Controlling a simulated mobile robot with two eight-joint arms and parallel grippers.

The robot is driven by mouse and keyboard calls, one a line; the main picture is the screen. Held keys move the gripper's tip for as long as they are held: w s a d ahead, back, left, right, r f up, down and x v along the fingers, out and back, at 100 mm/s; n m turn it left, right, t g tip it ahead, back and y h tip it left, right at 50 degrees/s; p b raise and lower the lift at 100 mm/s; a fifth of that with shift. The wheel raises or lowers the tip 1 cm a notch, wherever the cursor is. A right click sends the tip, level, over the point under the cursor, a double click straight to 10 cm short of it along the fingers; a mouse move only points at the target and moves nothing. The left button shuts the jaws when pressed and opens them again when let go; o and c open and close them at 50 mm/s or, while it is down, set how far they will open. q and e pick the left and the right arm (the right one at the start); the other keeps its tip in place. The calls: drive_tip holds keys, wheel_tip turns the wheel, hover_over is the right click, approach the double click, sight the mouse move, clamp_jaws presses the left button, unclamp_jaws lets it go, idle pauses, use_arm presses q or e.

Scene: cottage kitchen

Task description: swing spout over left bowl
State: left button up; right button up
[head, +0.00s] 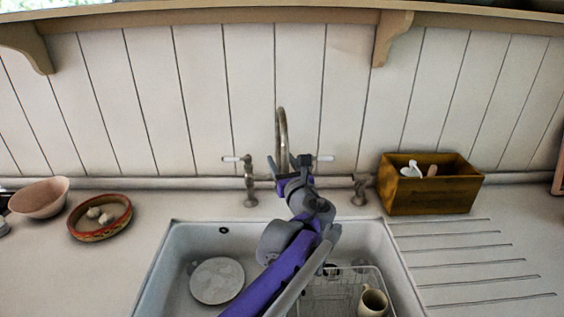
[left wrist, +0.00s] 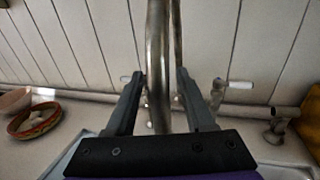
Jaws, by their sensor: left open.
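In the left wrist view the spout (left wrist: 158,50) runs upright between the fingers of my left gripper (left wrist: 160,82). Those fingers stand apart, with the spout between them and a gap at least on the right side. In the head view my left gripper (head: 288,170) is at the lower part of the spout and hides its base. The sink's left side (head: 180,270) holds a round white plate (head: 217,280). My arm covers the sink's middle, so a divider cannot be made out. My right gripper is not seen.
A wire rack (head: 340,290) with a cream mug (head: 373,301) is in the sink's right side. A pink bowl (head: 38,197) and a red-rimmed dish (head: 100,222) are at left. A shelf (head: 250,17) runs above.

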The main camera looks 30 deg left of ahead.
use_arm(q)
clamp_jaws()
idle(1.4)
